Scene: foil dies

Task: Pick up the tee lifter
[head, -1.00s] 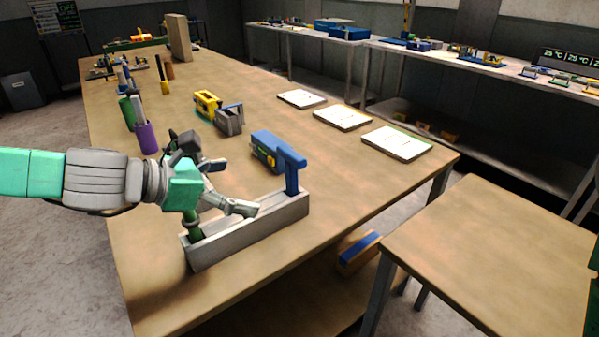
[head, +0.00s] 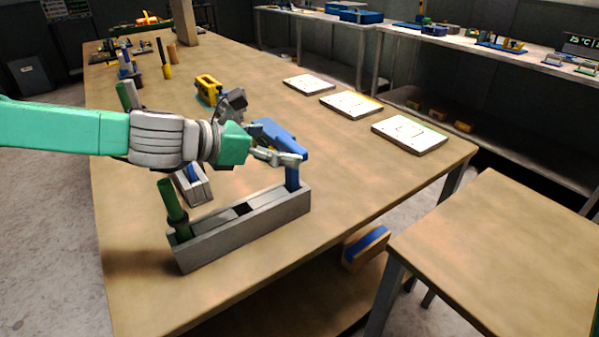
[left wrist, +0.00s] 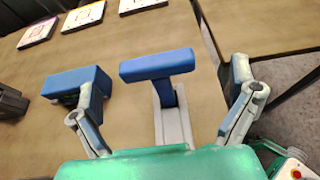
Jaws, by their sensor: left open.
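The tee lifter (head: 293,176) is a blue T-shaped tool standing upright in the right end of a long grey rack (head: 245,230). My left gripper (head: 274,150) is at its crossbar and partly covers it in the head view. In the left wrist view the blue crossbar (left wrist: 158,64) lies between the spread fingers of my left gripper (left wrist: 168,78), with a visible gap to the right finger. The left gripper is open and holds nothing. My right gripper is not in view.
A green-handled tool (head: 172,205) stands in the rack's left end. Another blue tool (left wrist: 75,82) lies close to the left finger. A yellow tool (head: 208,90) is farther back. White plates (head: 409,134) lie along the right edge. The table front is clear.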

